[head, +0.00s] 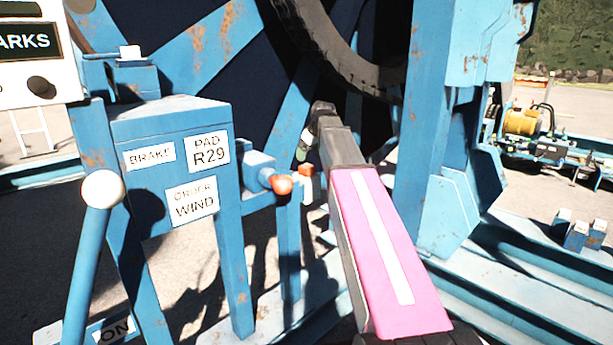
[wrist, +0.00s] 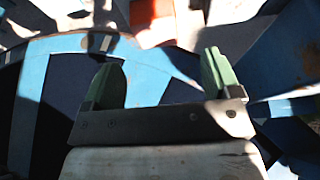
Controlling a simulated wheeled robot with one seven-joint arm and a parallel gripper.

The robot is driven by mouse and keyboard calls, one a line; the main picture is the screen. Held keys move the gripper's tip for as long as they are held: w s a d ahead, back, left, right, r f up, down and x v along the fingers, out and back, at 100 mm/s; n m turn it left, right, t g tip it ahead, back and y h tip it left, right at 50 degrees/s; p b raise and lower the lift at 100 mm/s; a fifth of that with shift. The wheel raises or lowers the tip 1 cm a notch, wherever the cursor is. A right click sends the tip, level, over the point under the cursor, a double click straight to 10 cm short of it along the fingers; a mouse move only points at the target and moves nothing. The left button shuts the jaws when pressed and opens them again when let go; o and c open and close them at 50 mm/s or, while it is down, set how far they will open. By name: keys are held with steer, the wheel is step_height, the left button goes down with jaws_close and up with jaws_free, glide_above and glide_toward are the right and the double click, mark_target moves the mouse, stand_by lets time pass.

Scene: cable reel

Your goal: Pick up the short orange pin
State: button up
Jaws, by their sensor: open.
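The blue box (head: 180,150) carries labels including BRAKE, PAD R29 and ORDER WIND. A lever with a white knob (head: 103,189) stands at left. A black ring (head: 345,55) and a blue upright (head: 415,130) rise close to my arm. Blue rails cross the ground at right.

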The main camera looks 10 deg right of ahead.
mark_target(307, 166)
steer(key=shift+d+x, duration=0.15)
steer(key=shift+x, duration=1.55)
steer(key=shift+d+x, duration=0.2)
steer(key=shift+x, duration=1.45)
steer(key=shift+s+f, duration=0.1)
steer(key=shift+s, duration=0.1)
steer(key=shift+c, duration=0.3)
steer(key=c, duration=1.2)
steer(key=shift+c, duration=0.2)
step_height(307, 166, up, 10)
steer(key=shift+r, duration=0.1)
steer(key=shift+r, duration=0.65)
